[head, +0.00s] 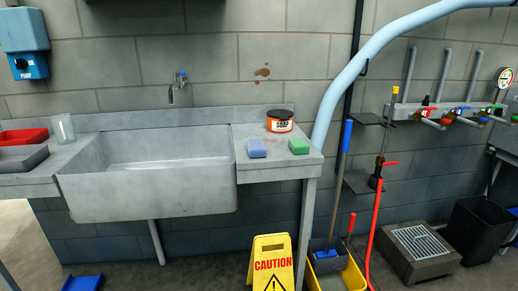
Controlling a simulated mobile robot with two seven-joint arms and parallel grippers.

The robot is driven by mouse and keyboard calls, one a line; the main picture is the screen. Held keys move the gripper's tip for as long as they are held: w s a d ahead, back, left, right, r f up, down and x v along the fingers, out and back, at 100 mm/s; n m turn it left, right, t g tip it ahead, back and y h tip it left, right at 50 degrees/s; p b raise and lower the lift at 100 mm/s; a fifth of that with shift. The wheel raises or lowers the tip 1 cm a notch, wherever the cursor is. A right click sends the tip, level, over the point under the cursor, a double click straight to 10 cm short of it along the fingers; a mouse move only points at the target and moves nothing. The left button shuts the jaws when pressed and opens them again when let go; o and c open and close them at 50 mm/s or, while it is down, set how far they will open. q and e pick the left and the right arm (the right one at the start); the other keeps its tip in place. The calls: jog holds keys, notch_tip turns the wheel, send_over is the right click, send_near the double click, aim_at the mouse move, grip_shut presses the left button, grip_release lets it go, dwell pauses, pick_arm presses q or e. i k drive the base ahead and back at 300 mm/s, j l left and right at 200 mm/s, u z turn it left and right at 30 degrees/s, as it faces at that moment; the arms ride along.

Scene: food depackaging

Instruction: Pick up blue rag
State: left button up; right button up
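A small blue block-shaped piece (257,148), which looks like the folded blue rag, lies on the grey counter (262,172) to the right of the sink. A similar green piece (299,146) lies to its right, a short gap apart. An orange and black round tin (280,121) stands behind them. Neither of my grippers is in view, and nothing is touching the blue piece.
The deep grey sink (150,190) with a tap (178,85) is left of the counter. A red tray (23,137) and a clear glass (63,128) are at far left. A yellow caution sign (271,264), mop bucket (335,278) and red hose (373,235) stand on the floor.

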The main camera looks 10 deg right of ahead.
aim_at(257, 148)
jog(key=i+j+z, duration=0.45)
jog(key=z, duration=0.3)
jog(key=i+j+z, duration=0.15)
jog(key=j+z, duration=0.2)
jog(key=j, duration=0.1)
